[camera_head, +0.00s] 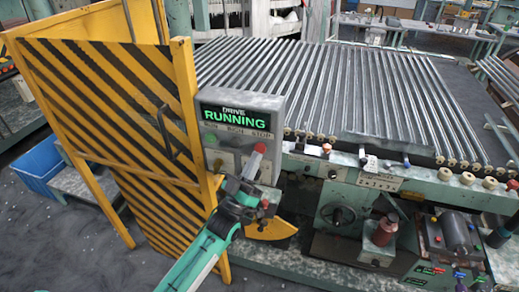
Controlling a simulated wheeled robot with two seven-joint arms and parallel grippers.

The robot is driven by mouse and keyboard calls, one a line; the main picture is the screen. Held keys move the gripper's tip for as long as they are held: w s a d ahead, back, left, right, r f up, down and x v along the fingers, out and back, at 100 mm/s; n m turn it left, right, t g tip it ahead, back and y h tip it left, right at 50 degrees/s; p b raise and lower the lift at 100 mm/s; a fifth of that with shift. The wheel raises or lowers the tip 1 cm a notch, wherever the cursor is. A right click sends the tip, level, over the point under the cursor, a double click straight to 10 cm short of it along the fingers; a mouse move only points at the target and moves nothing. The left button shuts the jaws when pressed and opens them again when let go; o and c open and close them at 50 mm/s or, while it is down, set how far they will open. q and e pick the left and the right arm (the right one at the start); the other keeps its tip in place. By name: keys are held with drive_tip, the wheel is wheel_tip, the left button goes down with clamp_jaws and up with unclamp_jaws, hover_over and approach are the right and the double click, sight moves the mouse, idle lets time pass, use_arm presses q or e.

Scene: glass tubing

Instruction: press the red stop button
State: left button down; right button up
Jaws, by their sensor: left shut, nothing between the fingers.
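The control box (277,108) carries a lit green display reading "DRIVE RUNNING" and a row of labels ending in STOP on the right. A green button (210,139) sits at the left of the same row. My left gripper (246,182) is shut and empty, just below the red knob and in front of the box's lower part. I cannot tell whether it touches the stem. It hides part of the lower panel. My right gripper is out of view.
A yellow-and-black striped guard panel (110,110) with a yellow frame stands close left of the box. A bed of glass tubes on rollers (330,85) stretches behind and right. A handwheel (338,214) and a dark motor (456,232) are on the machine's front. A blue bin (40,166) stands left.

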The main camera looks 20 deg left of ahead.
use_arm(q)
drive_tip(key=shift+w, duration=0.45)
drive_tip(key=shift+w+b, duration=0.45)
drive_tip(key=shift+b, duration=0.05)
idle(0.7)
drive_tip(key=shift+s, duration=0.2)
drive_tip(key=shift+s+p, duration=0.3)
drive_tip(key=shift+s, duration=0.45)
drive_tip(key=shift+s+p, duration=0.7)
drive_tip(key=shift+s, duration=1.8)
